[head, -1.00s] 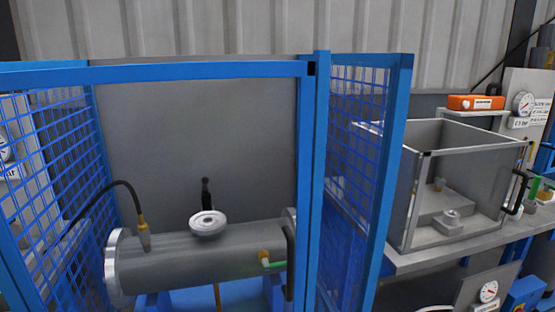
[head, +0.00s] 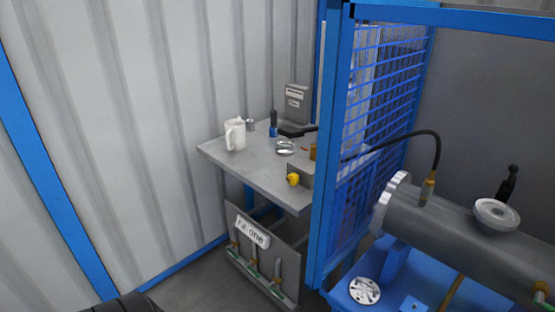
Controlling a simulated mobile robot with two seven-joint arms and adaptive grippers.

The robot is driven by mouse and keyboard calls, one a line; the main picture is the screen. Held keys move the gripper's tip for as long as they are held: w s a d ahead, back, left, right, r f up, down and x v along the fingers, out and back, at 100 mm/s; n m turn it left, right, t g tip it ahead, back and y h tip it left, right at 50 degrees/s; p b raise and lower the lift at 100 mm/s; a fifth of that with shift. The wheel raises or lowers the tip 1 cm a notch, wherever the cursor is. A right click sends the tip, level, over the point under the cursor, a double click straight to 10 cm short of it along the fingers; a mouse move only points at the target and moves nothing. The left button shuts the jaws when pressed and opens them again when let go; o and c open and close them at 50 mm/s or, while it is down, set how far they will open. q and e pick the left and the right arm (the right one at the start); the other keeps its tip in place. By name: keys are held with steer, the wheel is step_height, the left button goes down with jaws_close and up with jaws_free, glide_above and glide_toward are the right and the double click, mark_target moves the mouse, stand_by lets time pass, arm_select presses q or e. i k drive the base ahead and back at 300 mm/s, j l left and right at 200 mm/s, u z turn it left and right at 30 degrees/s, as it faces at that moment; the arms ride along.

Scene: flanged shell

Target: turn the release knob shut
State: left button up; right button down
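A small yellow knob (head: 293,179) sits on the front of a grey block (head: 304,173) at the near right edge of a grey side table (head: 235,165). It may be the release knob; no label on it can be read, and I cannot tell whether it is turned open or shut. The flanged grey shell (head: 450,232) lies on a blue stand at right, with a round pale disc (head: 496,214) on top and a black hose (head: 405,136) running to a brass fitting. Neither of my grippers shows.
A blue mesh guard (head: 378,130) with a thick post (head: 335,150) stands between the table and shell. The table bears a white jug (head: 235,134) and small tools. A panel with pipes (head: 262,255) is below.

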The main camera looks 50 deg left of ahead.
mark_target(293, 179)
steer(key=u, duration=1.2)
